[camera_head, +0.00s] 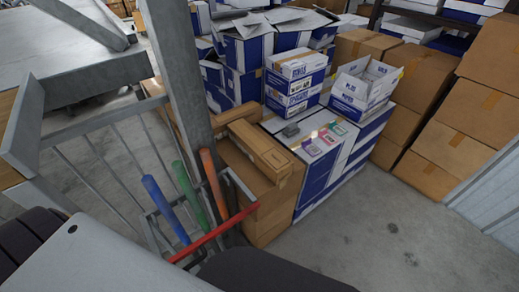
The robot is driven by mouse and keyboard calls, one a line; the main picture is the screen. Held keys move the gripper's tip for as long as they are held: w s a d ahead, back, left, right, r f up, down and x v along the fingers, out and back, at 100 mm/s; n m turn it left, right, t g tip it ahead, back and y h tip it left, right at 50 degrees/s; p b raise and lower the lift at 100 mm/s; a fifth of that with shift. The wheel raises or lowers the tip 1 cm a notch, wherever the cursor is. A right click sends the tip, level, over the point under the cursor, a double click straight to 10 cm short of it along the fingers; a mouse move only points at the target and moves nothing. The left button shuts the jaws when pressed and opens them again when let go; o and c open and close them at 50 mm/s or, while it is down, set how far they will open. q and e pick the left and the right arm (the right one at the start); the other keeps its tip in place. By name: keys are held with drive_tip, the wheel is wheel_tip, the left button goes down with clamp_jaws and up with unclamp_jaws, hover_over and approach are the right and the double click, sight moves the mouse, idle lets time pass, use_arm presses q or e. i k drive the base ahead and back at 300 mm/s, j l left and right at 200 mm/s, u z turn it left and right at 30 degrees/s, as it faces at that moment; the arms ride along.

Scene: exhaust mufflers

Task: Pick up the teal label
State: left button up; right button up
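A small teal label (339,129) lies on top of a large blue and white box (352,152) right of the middle. It is the rightmost in a short row of small flat items. A pink label (312,149) and a reddish one (327,137) lie just left of it. Print on the labels is too small to read. Neither of my grippers shows in the head view, so whether they are open or shut is hidden.
A small grey object (291,130) sits behind the labels. An open carton (364,84) and stacked small boxes (296,82) stand behind. A grey metal post (180,70) and a rack with coloured handles (213,180) stand left. Floor (390,235) at right front is clear.

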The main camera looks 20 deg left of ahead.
sight(333, 125)
drive_tip(key=i+l+z, duration=0.4)
drive_tip(key=i+z, duration=0.3)
drive_tip(key=z, duration=0.15)
drive_tip(key=k+j+z, duration=0.15)
drive_tip(key=k+z, duration=0.25)
drive_tip(key=i+u, duration=0.2)
